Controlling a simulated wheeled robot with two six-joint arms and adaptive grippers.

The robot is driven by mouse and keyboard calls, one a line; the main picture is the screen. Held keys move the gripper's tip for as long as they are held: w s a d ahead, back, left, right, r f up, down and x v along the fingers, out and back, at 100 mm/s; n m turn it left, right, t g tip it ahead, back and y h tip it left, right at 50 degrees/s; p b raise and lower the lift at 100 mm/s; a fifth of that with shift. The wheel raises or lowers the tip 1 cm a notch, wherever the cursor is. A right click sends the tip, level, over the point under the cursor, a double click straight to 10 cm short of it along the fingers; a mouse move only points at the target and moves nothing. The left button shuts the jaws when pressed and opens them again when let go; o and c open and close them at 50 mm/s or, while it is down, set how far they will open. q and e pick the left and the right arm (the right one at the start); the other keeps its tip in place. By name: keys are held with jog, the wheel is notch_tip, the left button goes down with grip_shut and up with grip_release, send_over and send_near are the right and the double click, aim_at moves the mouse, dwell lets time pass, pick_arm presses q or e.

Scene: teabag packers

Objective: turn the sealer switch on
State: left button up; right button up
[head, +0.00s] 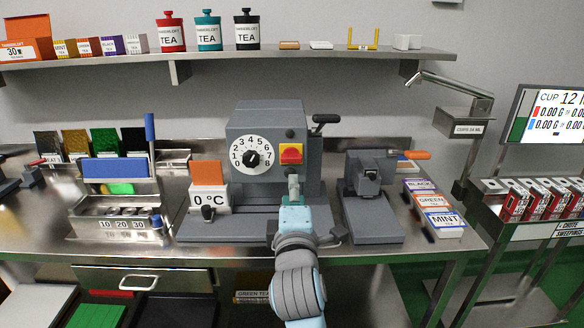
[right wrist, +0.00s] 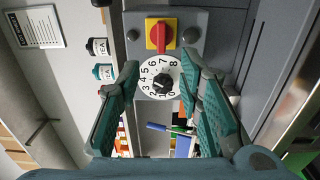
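The grey sealer (head: 245,120) stands on the steel counter in the middle of the head view. Its white number dial (head: 251,158) has a black knob. Right of the dial is the sealer switch (head: 291,154), a red handle on a yellow plate. In the head view the handle seems to lie sideways. In the right wrist view, turned on its side, the switch (right wrist: 161,35) and dial (right wrist: 158,78) appear beyond the fingers. My right gripper (head: 293,188) is just below the switch; its fingers (right wrist: 160,82) are spread and empty. My left gripper is not in view.
A temperature display (head: 208,209) reading 0 °C stands left of the sealer. A black lever (head: 325,119) sticks out at its upper right. Tea boxes (head: 442,222) lie at the counter's right end.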

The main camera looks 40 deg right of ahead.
aim_at(292, 161)
jog(key=b+x, duration=0.1)
jog(key=x, duration=1.3)
jog(key=shift+w+f, duration=0.1)
grip_shut()
